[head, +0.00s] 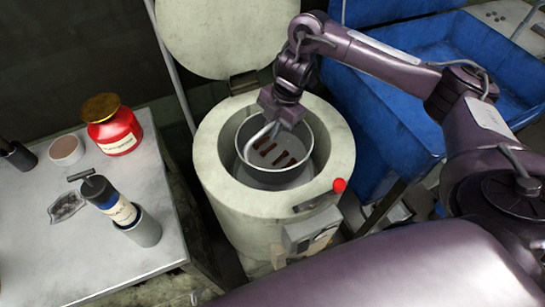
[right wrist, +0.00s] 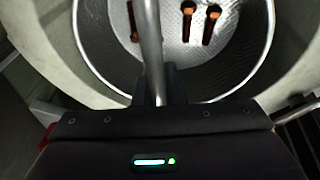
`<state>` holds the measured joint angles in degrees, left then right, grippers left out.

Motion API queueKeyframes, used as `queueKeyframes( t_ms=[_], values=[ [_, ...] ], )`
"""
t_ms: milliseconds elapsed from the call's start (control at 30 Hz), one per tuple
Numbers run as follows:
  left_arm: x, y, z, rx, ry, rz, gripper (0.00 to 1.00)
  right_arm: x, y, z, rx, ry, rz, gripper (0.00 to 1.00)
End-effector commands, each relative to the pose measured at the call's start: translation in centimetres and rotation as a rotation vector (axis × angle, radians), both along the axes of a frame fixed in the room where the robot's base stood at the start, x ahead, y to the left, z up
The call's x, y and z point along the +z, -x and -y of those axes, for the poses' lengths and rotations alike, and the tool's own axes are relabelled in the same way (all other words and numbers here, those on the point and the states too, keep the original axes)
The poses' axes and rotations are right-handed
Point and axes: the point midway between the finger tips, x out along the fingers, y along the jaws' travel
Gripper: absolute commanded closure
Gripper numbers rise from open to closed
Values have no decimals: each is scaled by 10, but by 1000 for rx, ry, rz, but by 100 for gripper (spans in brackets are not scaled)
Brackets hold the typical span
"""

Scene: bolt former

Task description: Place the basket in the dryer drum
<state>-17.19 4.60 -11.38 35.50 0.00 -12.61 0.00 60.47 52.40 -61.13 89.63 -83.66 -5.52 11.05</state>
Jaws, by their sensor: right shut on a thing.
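The basket (head: 304,163) is a round metal pan with a perforated floor and several dark brown bolts lying in it. It sits inside the opening of the pale dryer drum (head: 216,167), with drum wall visible around it. I cannot tell whether it rests on the drum's bottom. My right gripper (head: 277,121) is above the basket, shut on its metal handle. My left gripper is not in view.
The dryer's round lid (head: 228,35) stands open behind. A red knob (head: 339,185) sits on the front rim. Left is a grey table (head: 100,245) with a red jar (head: 114,130), a cup (head: 66,150) and a blue-labelled tool in a holder (head: 142,229). Blue bins (head: 365,120) stand right.

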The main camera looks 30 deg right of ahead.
Motion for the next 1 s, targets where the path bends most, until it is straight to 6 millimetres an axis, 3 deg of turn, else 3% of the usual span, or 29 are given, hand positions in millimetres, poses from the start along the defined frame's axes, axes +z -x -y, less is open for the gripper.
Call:
queueKeyframes(
  t_ms=[33,100,233,467,733,1000],
  values=[
    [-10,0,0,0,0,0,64,-19,1,-1,-1,-4,-4,100],
    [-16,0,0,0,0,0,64,-35,1,-2,-1,-4,-3,100],
    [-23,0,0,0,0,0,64,-56,0,-1,-1,-3,1,100],
    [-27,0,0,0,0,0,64,-70,0,0,0,-1,2,100],
    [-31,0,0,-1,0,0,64,-101,0,0,-1,0,1,100],
    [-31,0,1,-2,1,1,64,-103,-1,0,-1,0,3,100]
  ],
)
